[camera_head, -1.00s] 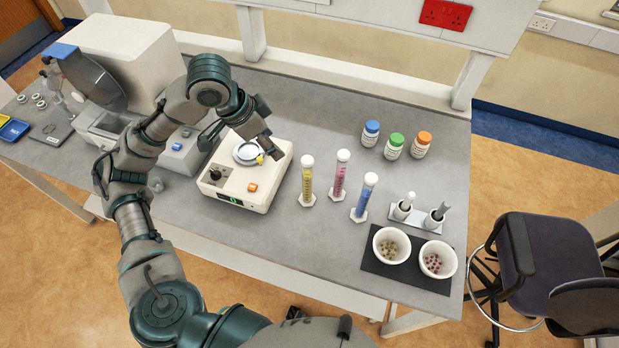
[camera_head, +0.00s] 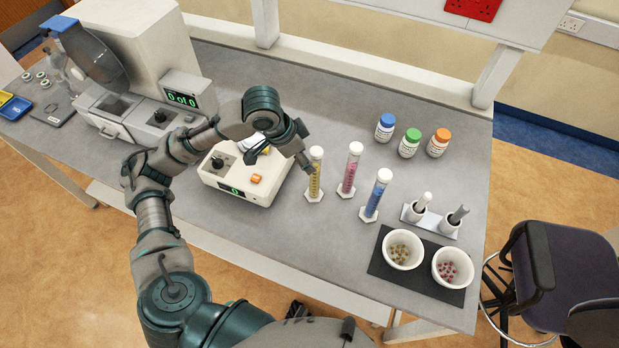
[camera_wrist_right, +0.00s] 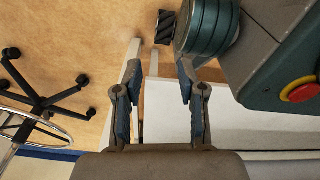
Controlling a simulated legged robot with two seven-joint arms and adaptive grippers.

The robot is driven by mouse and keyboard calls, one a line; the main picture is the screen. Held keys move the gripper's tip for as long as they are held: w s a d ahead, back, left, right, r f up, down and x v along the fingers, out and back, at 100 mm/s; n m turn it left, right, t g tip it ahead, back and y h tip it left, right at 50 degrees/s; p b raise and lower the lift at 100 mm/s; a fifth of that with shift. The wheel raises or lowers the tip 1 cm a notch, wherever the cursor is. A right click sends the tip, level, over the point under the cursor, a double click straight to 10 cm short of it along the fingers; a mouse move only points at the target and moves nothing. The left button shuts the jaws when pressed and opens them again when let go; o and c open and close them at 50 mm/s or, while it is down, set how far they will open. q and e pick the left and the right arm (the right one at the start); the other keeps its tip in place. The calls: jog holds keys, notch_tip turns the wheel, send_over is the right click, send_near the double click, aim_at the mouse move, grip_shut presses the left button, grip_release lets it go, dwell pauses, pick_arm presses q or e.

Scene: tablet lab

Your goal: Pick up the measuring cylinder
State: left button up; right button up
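Three measuring cylinders with white tops and hexagonal feet stand upright on the grey bench in the head view: a yellow one (camera_head: 315,178), a pink one (camera_head: 350,171) and a blue one (camera_head: 376,197). My left gripper (camera_head: 305,158) is just left of the yellow cylinder, near its upper part, over the right side of the balance. Whether it touches the cylinder is unclear, and its finger gap is hard to make out. My right gripper (camera_wrist_right: 158,85) shows in the right wrist view, fingers apart with nothing between them.
The cream balance (camera_head: 243,184) sits beneath my left forearm. Blue (camera_head: 385,128), green (camera_head: 410,143) and orange-capped (camera_head: 438,143) bottles stand behind the cylinders. Two white bowls (camera_head: 402,249) (camera_head: 453,268) and a pestle stand (camera_head: 431,222) are at right. Bench between bottles and shelf legs is clear.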

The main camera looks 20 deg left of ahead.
aim_at(319, 167)
pick_arm(q)
jog(key=d+f, duration=0.1)
jog(key=w+d+f, duration=0.1)
jog(key=f, duration=0.1)
jog(key=d+f+b, duration=0.1)
jog(key=shift+w+d+f, duration=0.25)
jog(key=shift+w+d, duration=0.1)
jog(key=shift+d, duration=0.05)
jog(key=shift+s+a, duration=0.15)
jog(key=shift+a, duration=0.6)
jog(key=shift+s+a+f, duration=0.1)
jog(key=shift+a+f, duration=0.05)
jog(key=shift+a, duration=0.1)
jog(key=c, duration=0.4)
jog(key=shift+a, duration=0.15)
jog(key=c, duration=0.4)
jog(key=shift+f, duration=0.1)
jog(key=c, duration=0.4)
jog(key=shift+s+d, duration=0.1)
jog(key=shift+d, duration=0.65)
grip_shut()
jog(key=shift+d, duration=0.1)
pick_arm(e)
jog(key=shift+w+d+r, duration=0.2)
jog(key=shift+w+d, duration=0.05)
jog(key=shift+w, duration=0.3)
jog(key=shift+w+d+r, duration=0.2)
jog(key=shift+w+d, duration=0.05)
jog(key=shift+w, duration=0.25)
